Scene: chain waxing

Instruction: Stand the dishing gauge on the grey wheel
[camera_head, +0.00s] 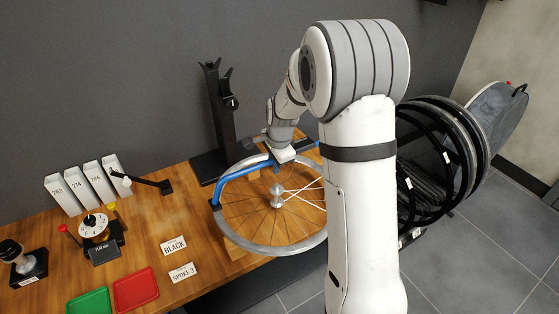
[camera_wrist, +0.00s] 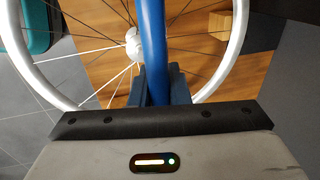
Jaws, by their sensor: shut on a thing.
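The dishing gauge is a blue curved bar (camera_head: 238,168) in the head view. My gripper (camera_head: 285,152) is shut on its bar from above. In the wrist view the blue bar (camera_wrist: 152,55) runs up from between my fingers (camera_wrist: 157,88) and across the wheel. The grey wheel (camera_head: 232,232) lies flat over the wooden bench, with a silver hub (camera_head: 277,197) and thin spokes. The gauge is over the wheel, its left end near the rim's left side. I cannot tell whether it touches the rim. Its right part is hidden behind my arm.
A black stand (camera_head: 222,125) rises behind the wheel. Dark wheels (camera_head: 440,155) hang at the right. A red tray (camera_head: 136,288), a green tray (camera_head: 90,302), cards (camera_head: 174,246), a dial device (camera_head: 95,228) and white boxes (camera_head: 82,188) occupy the left of the bench.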

